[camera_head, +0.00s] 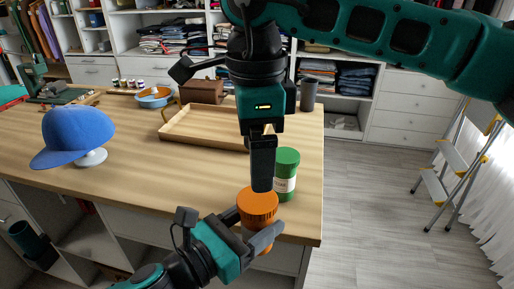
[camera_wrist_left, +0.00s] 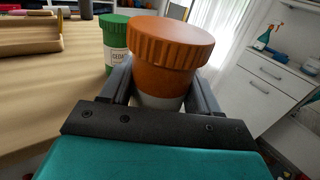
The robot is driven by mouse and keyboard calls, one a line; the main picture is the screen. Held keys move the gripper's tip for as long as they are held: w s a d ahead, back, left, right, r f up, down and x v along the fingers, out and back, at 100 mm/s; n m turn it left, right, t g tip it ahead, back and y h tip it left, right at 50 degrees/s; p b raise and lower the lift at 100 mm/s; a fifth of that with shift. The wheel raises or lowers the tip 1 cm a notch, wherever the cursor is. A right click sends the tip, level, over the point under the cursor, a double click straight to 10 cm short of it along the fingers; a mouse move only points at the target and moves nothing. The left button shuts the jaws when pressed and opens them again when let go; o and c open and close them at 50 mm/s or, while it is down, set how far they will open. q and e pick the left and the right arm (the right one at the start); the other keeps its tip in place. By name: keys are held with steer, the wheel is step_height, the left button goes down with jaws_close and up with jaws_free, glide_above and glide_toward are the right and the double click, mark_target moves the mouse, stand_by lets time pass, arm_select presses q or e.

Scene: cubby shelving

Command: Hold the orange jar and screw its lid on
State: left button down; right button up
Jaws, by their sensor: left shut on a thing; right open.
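The orange jar (camera_head: 255,233) is upright at the table's front right edge. It also shows in the left wrist view (camera_wrist_left: 160,79), with a white label low on it. Its ribbed orange lid (camera_head: 258,203) sits on top of the jar, and it fills the upper middle of the left wrist view (camera_wrist_left: 168,42). I cannot tell how tightly it sits. My left gripper (camera_head: 255,238) is shut around the jar's body below the lid. My right gripper (camera_head: 262,188) points down over the lid in the head view, open. It does not show in the left wrist view.
A green-lidded jar (camera_head: 286,175) stands close behind the orange jar. A wooden tray (camera_head: 200,137), a blue cap (camera_head: 75,133) on a white stand and a blue bowl (camera_head: 154,97) are farther back on the table (camera_head: 140,172).

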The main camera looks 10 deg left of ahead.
mark_target(258, 198)
steer(key=shift+n, duration=0.3)
step_height(258, 198, down, 8)
stand_by(0.7)
steer(key=c, duration=1.1)
steer(key=shift+m, duration=0.9)
steer(key=o, duration=1.3)
steer(key=shift+c, duration=0.2)
steer(key=shift+r, duration=0.1)
